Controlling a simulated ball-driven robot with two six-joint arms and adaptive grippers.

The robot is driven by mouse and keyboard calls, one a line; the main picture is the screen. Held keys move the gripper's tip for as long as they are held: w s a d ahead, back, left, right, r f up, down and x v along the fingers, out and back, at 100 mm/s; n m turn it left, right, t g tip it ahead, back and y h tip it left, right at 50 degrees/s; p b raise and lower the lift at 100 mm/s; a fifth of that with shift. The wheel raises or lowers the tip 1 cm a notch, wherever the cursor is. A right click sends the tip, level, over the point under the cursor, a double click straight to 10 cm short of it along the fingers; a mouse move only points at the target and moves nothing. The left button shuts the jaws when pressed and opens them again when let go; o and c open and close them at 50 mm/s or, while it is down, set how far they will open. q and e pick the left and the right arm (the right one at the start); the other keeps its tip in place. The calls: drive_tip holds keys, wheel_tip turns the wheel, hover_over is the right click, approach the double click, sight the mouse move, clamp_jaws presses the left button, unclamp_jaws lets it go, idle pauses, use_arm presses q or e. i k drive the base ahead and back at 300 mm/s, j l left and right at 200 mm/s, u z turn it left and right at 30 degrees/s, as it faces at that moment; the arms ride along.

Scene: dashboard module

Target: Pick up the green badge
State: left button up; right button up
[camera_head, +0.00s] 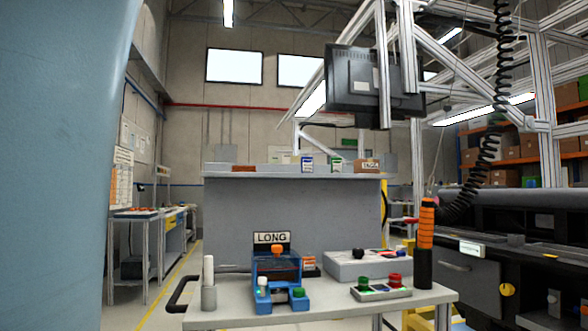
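A small green-and-white card (336,163), which looks like the green badge, stands upright on the top ledge of the grey partition behind the worktable. A similar blue-and-white card (307,164) stands just left of it. A brown box with a label (367,165) sits to its right. The cards are too small to read. Neither of my grippers shows in this view.
The grey worktable (330,307) stands in front of the partition (290,215), carrying a blue fixture (279,284), a button panel (380,291) and an orange-black tool (425,245). A monitor (372,85) and coiled cable (490,150) hang above. The far left is blocked close up.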

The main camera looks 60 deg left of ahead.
sight(336, 163)
drive_tip(key=i+u, duration=0.1)
drive_tip(key=u, duration=2.5)
